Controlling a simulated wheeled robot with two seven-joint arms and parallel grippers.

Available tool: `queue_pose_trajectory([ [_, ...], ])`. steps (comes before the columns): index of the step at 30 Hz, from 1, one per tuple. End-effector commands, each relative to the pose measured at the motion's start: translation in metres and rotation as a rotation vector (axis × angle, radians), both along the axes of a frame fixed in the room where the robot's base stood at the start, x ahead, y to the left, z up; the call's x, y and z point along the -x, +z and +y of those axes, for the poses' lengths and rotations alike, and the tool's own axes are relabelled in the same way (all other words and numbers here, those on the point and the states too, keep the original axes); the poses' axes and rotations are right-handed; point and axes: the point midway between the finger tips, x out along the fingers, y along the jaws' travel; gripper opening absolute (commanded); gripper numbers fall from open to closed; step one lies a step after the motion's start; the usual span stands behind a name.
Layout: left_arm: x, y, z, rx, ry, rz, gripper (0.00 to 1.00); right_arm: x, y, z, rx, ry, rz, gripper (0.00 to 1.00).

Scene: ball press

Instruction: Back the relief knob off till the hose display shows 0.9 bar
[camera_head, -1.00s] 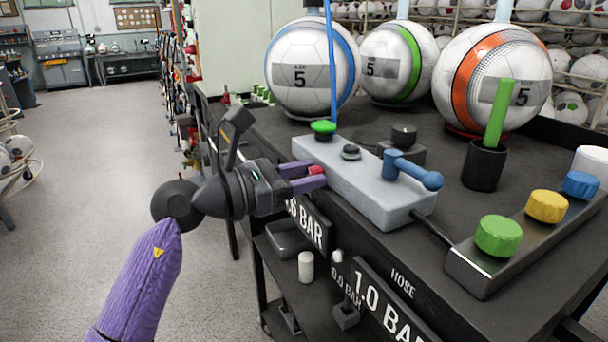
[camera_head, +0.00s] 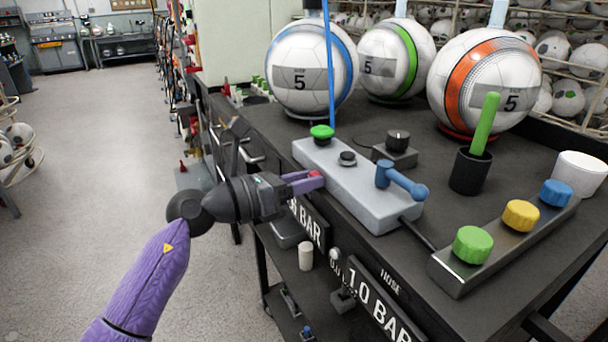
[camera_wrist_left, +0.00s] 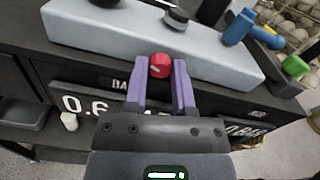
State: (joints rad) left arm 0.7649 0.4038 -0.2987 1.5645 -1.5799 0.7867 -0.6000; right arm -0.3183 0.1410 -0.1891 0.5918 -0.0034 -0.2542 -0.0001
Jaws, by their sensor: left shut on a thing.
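The red relief knob (camera_wrist_left: 160,66) sits on the front side of the grey valve box (camera_head: 355,190). My left gripper (camera_wrist_left: 159,72) is shut on it, with one purple finger on each side. In the head view the left gripper (camera_head: 315,181) reaches the box from the left, and its fingers hide most of the knob. The hose display (camera_head: 383,303) hangs on the table's front edge and reads 1.0 BAR. Another display (camera_head: 308,225) to its left is partly hidden by the gripper; the wrist view shows 0.6 on it. My right gripper is not in view.
On the box are a green button (camera_head: 321,132), a black button (camera_head: 347,158) and a blue lever (camera_head: 402,180). Three balls stand behind it. A strip with green (camera_head: 472,245), yellow and blue knobs lies at the right. Open floor is on the left.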

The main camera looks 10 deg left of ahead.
Motion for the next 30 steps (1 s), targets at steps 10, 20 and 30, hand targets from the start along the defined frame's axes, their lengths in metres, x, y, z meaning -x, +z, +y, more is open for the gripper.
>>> queue_pose_trajectory([
  [10,0.0,0.0,0.0,0.0,0.0,-0.002,0.67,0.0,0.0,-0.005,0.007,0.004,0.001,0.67],
  [20,0.026,0.0,0.037,-0.004,0.003,0.002,0.67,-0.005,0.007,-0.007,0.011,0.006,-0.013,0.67],
  [30,0.058,0.0,0.08,-0.002,0.001,-0.001,0.67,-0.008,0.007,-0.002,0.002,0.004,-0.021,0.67],
])
